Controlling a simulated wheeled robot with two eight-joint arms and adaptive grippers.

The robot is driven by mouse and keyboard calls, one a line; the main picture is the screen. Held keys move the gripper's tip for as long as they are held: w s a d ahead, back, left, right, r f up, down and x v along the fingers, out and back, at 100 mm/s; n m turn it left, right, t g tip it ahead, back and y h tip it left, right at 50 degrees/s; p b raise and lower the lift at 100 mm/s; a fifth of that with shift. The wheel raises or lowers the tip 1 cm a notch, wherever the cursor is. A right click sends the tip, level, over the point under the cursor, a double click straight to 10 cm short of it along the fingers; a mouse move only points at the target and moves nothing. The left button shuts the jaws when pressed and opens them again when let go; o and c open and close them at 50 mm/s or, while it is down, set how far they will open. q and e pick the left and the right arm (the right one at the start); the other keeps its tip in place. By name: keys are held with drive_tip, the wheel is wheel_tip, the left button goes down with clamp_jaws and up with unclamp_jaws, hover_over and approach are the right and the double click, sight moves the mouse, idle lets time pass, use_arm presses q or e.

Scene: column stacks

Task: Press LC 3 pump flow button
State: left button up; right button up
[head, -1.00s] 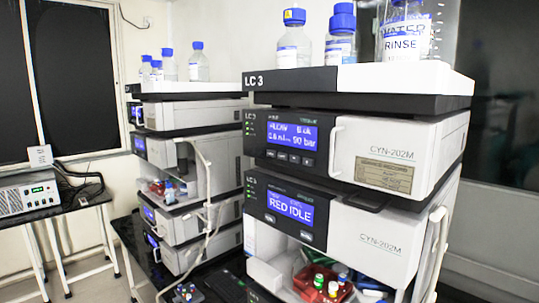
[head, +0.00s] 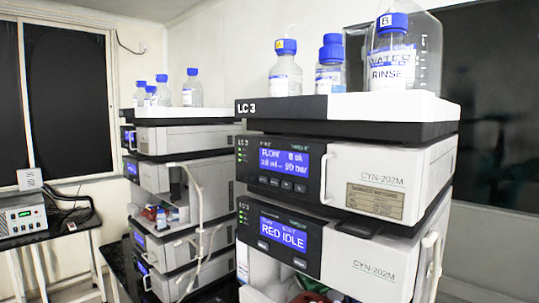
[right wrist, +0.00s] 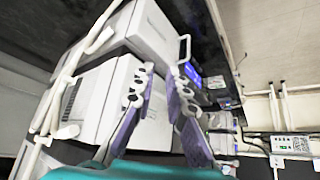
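The LC 3 stack stands at the right of the head view, under a tray (head: 290,107) labelled LC 3. Its pump module (head: 375,178) has a black front with a blue screen (head: 285,160) reading FLOW and a bar value. A row of small buttons (head: 282,183) sits below that screen; their labels are too small to read. My right gripper (right wrist: 163,82) shows in the right wrist view with its two fingers apart and nothing between them. Stack modules lie beyond and beside it. My left gripper is in neither current view.
Below the pump, a module (head: 365,258) reads RED IDLE, with vials under it. Bottles, including a RINSE bottle (head: 392,65), stand on the tray. A second stack (head: 185,140) stands to the left. A bench instrument (head: 22,216) is at far left.

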clamp_jaws()
idle(0.9)
